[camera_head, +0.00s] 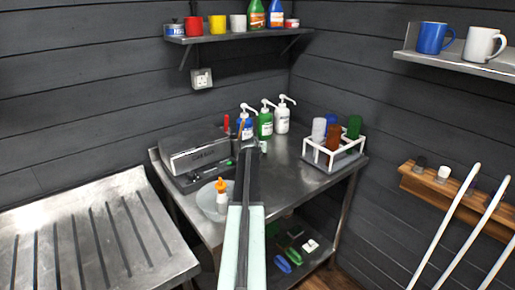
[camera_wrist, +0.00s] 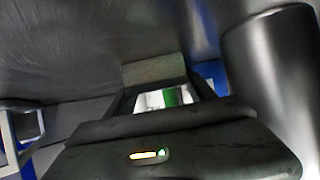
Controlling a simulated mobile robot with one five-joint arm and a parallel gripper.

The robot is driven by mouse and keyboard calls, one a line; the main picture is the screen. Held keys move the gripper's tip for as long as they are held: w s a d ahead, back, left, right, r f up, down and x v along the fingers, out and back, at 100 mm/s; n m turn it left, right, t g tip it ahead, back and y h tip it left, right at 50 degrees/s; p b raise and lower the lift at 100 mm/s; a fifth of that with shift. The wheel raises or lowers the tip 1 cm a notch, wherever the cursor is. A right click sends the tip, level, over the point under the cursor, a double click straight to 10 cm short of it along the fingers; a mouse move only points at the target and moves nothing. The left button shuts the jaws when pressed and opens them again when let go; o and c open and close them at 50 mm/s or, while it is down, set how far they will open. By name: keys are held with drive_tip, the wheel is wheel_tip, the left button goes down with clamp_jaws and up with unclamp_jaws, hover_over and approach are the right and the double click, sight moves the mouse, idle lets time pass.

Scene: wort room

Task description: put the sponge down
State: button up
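A dull grey-brown, rough-faced block, which looks like the sponge (camera_wrist: 153,70), spans the ends of my gripper's fingers in the wrist view. My gripper (camera_wrist: 158,92) appears shut on it, with a gap between the fingers farther back. In the head view my arm reaches over the steel table (camera_head: 285,180), and my gripper (camera_head: 247,145) is near the pump bottles at the back. The sponge cannot be made out clearly there. I cannot tell whether it touches the table.
A grey metal machine (camera_head: 195,150) stands left of my gripper. An orange-topped bottle (camera_head: 221,197) is nearer. Pump bottles (camera_head: 265,123) stand behind, and a white rack (camera_head: 333,155) with bottles is to the right. Some tabletop between my arm and the rack is clear.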

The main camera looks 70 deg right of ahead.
drive_tip(key=shift+o, duration=0.9)
drive_tip(key=shift+r, duration=0.15)
drive_tip(key=shift+a+r+p, duration=0.25)
drive_tip(key=shift+r+p, duration=0.05)
drive_tip(key=shift+p, duration=0.1)
drive_tip(key=p+v, duration=0.5)
drive_tip(key=v, duration=0.6)
drive_tip(key=shift+s+a, duration=0.1)
drive_tip(key=shift+a, duration=0.15)
